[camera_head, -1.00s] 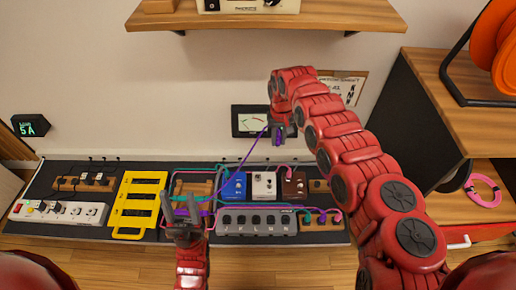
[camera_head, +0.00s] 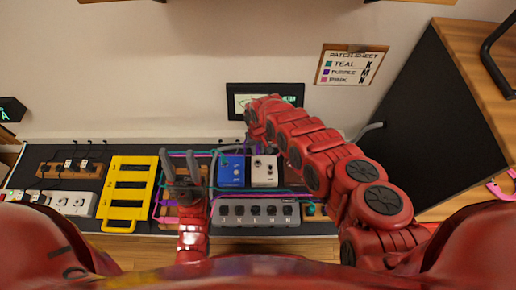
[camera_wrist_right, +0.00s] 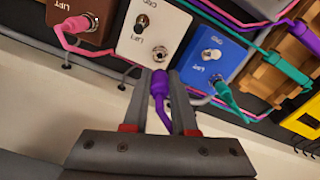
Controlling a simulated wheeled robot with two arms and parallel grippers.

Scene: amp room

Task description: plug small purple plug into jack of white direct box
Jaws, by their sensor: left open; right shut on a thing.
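The white direct box (camera_head: 264,172) stands between the blue box and the partly hidden brown box. In the right wrist view, the white box (camera_wrist_right: 147,32) has a toggle and a round metal jack (camera_wrist_right: 160,53) near its lower edge, with nothing in it. My right gripper (camera_wrist_right: 160,82) is shut on the small purple plug (camera_wrist_right: 159,88), its cable trailing back between the fingers. The plug's front end is close below the jack in that view; I cannot tell the height gap. My left gripper (camera_head: 181,170) is open, above the left wooden block.
A teal plug (camera_wrist_right: 226,92) sits in the blue box (camera_wrist_right: 214,52) and a pink plug (camera_wrist_right: 75,27) in the brown box (camera_wrist_right: 98,12). A grey switch unit (camera_head: 256,212) lies in front. A yellow rack (camera_head: 127,190) stands left. The wall and meter (camera_head: 265,96) are behind.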

